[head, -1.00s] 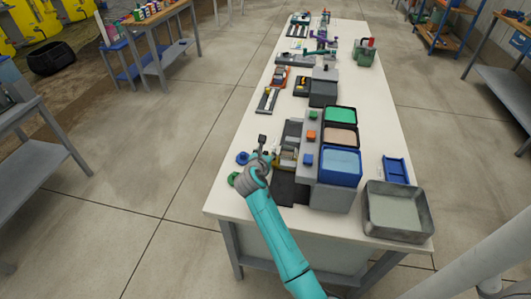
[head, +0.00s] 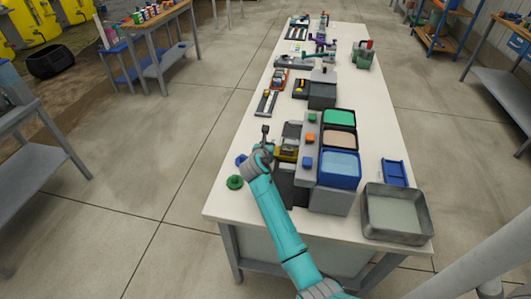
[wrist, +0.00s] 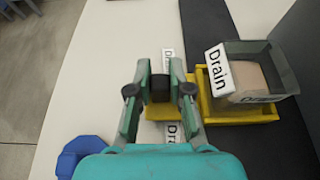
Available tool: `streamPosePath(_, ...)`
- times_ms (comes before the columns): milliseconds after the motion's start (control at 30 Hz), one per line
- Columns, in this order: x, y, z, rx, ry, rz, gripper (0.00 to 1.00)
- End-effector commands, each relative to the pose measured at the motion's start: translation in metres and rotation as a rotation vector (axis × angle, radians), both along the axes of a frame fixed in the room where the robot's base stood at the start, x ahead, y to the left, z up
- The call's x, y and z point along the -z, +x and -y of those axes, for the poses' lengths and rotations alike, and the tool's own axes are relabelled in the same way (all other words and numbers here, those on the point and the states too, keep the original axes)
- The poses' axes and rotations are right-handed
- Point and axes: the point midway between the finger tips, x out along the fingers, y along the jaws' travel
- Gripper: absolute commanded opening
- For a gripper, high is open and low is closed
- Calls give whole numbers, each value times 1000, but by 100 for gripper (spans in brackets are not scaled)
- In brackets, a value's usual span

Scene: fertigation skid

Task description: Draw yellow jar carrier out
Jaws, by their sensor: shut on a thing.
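The yellow jar carrier (wrist: 240,116) lies on a dark mat (wrist: 255,150) in the wrist view. A clear jar with a tan content (wrist: 252,78) sits in it, with a white "Drain" label. My gripper (wrist: 160,88) is shut on the carrier's dark grip piece, left of the jar, with a yellow part just below it. In the head view, the carrier (head: 287,153) shows small at the left side of the grey station. My arm hides part of it, and the fingertips are hard to make out there.
The grey station (head: 310,168) bears blue, orange and green buttons, with coloured bins (head: 340,167) to its right. A blue ring-like piece (wrist: 82,152) and a green knob (head: 234,182) lie near the left table edge. A metal tray (head: 395,212) stands at front right.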

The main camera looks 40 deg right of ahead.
Motion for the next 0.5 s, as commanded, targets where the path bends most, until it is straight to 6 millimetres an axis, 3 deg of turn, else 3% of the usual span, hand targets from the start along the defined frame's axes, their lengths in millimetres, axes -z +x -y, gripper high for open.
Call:
streamPosePath(200,0,16,21,-1,2,0,0)
streamPosePath(500,0,18,22,-2,1,0,0)
